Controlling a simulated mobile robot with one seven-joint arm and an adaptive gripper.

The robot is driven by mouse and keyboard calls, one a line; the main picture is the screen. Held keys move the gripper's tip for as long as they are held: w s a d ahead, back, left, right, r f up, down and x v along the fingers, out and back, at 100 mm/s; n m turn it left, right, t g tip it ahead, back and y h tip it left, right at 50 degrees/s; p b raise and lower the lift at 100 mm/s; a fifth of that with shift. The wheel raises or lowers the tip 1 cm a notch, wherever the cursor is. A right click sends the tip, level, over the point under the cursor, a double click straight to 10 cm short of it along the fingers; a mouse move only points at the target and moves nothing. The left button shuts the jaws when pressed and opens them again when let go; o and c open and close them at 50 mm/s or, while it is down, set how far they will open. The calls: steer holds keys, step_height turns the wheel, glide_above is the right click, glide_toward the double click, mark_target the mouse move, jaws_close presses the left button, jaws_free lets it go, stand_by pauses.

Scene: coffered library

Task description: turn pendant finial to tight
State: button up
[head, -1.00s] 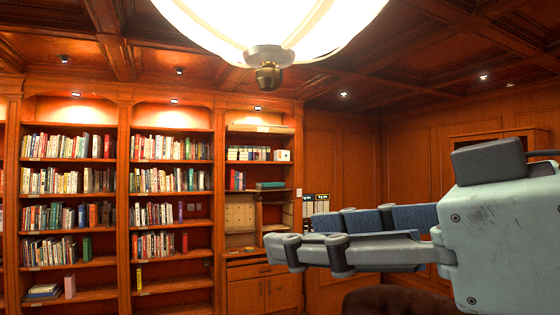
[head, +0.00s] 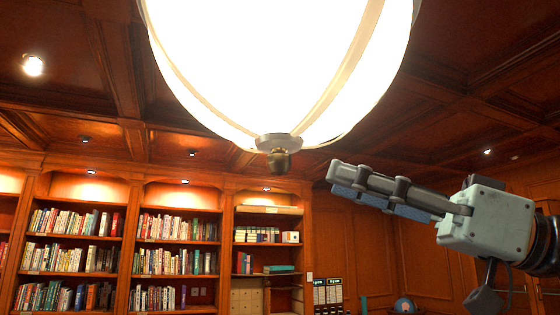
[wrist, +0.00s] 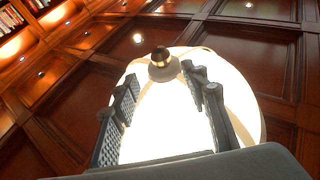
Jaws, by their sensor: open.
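The pendant lamp (head: 280,70) is a large glowing white glass bowl with pale ribs, hanging at the top of the head view. Its small dark brass finial (head: 279,160) sits under a grey metal cap (head: 279,142) at the bowl's lowest point. My gripper (head: 335,178) is to the right of the finial and slightly lower in the picture, apart from it, pointing left. In the wrist view my gripper (wrist: 160,82) is open and empty, with its fingers on either side of the bright bowl. The finial (wrist: 160,55) shows just beyond the fingertips, between their lines.
Tall wooden bookcases (head: 130,205) full of books stand along the back wall. The dark coffered ceiling (head: 470,60) with small spotlights is above. The space below the finial looks clear. A small globe (head: 404,305) is at the lower right.

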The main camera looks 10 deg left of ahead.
mark_target(280, 175)
steer(key=p+x, duration=0.2)
steer(key=x, duration=0.8)
steer(key=shift+s+a, duration=0.1)
steer(key=shift+c, duration=0.6)
jaws_close()
